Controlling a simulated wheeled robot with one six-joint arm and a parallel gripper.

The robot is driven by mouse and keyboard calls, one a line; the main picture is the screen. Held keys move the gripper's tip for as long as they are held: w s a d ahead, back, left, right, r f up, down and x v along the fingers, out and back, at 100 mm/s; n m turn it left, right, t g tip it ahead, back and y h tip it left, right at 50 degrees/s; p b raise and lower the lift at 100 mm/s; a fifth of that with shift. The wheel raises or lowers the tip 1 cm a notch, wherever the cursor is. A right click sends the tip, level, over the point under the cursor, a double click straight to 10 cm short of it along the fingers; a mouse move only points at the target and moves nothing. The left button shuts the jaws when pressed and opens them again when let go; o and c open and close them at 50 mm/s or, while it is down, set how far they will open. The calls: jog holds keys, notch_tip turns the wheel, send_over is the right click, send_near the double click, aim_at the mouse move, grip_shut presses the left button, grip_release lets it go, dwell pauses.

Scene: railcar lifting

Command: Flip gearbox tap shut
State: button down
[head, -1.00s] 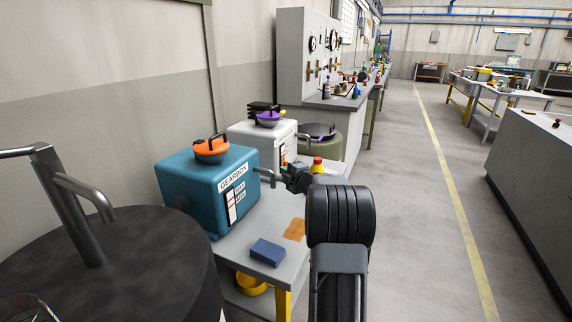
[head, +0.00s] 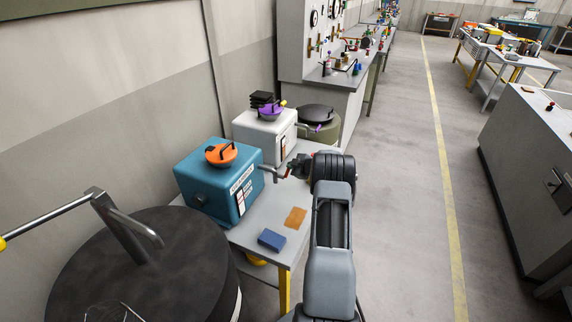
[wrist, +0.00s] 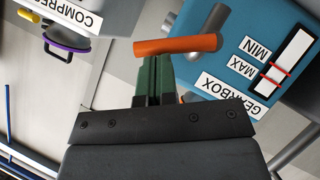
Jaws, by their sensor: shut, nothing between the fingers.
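The gearbox is a teal box (head: 210,185) with an orange-lidded top, standing on a grey bench. Its tap pipe (head: 268,172) sticks out from the right side toward my gripper (head: 292,168). In the wrist view the box's label (wrist: 232,92) with MIN and MAX marks is upside down at the right. The tap's orange lever (wrist: 178,45) lies across the picture in front of the grey pipe (wrist: 213,22). My gripper's green fingers (wrist: 156,62) are shut and empty, with their tips right at the lever; I cannot tell whether they touch. The fingers hide part of the area beneath.
A white box (head: 262,132) with a purple-handled lid stands behind the gearbox. A blue block (head: 271,240) and an orange-brown patch (head: 296,217) lie on the bench (head: 252,232). A dark drum (head: 100,280) stands at the near left. Open floor (head: 400,200) lies to the right.

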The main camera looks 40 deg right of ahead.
jog(key=shift+w+d+f+b, duration=0.3)
jog(key=shift+d+f+b, duration=0.2)
jog(key=shift+f, duration=0.05)
jog(key=shift+w+d+f+b, duration=0.25)
jog(key=shift+d+f+b, duration=0.2)
jog(key=shift+f, duration=0.25)
jog(key=s+d+r+p, duration=0.1)
jog(key=s+d+r, duration=0.3)
jog(key=s+r, duration=0.3)
notch_tip(320, 180, up, 3)
jog(key=shift+s+d+f, duration=0.15)
jog(key=shift+s+d, duration=0.2)
jog(key=shift+d, duration=0.05)
dwell(0.7)
